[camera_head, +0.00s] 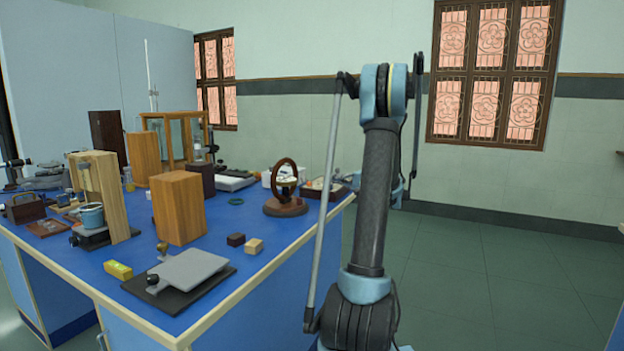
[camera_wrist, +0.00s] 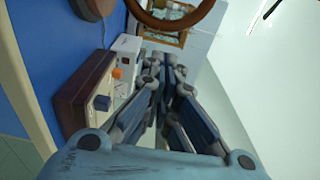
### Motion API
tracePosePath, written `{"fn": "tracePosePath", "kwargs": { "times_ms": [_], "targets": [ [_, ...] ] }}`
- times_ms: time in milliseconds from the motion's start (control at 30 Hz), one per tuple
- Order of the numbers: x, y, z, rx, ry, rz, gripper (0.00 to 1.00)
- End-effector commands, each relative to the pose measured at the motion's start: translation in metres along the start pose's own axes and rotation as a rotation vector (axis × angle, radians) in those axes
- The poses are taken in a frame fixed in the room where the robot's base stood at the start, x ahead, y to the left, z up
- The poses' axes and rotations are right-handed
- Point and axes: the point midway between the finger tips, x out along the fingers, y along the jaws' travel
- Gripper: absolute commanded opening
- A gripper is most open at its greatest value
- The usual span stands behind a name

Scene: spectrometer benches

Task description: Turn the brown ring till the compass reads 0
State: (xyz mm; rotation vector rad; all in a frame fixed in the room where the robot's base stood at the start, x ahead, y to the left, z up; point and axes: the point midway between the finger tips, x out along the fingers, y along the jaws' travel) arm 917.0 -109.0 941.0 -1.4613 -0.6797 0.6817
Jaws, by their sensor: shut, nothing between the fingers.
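The brown ring (camera_head: 294,164) stands upright on a dark round wooden base (camera_head: 285,207) near the right edge of the blue bench in the head view. A pale disc shows inside the ring; I cannot make out a compass needle or reading. In the wrist view, part of the ring (camera_wrist: 178,24) arcs across the top, beyond my fingertips, with an edge of its base (camera_wrist: 92,8) at upper left. My gripper (camera_wrist: 168,66) is shut and empty, apart from the ring as far as I can see. In the head view my arm hides most of the gripper.
A brown box with knobs (camera_wrist: 75,103) and a white box (camera_wrist: 124,48) lie close to the left of my fingers in the wrist view. Small blocks (camera_head: 253,246), a wooden block (camera_head: 178,208) and a grey plate (camera_head: 188,268) stand on the bench (camera_head: 235,220). Floor at right is clear.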

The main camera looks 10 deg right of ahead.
Motion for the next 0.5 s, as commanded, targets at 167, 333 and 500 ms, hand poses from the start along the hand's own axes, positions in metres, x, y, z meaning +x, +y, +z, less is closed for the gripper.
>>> {"fn": "tracePosePath", "kwargs": {
  "times_ms": [167, 333, 500],
  "targets": [
    [0.017, 0.0, 0.0, 0.001, -0.002, -0.002, 0.0],
    [0.046, 0.0, 0.001, 0.001, -0.004, -0.001, 0.0],
    [0.076, 0.0, 0.0, 0.0, -0.003, -0.001, 0.0]
  ]
}}
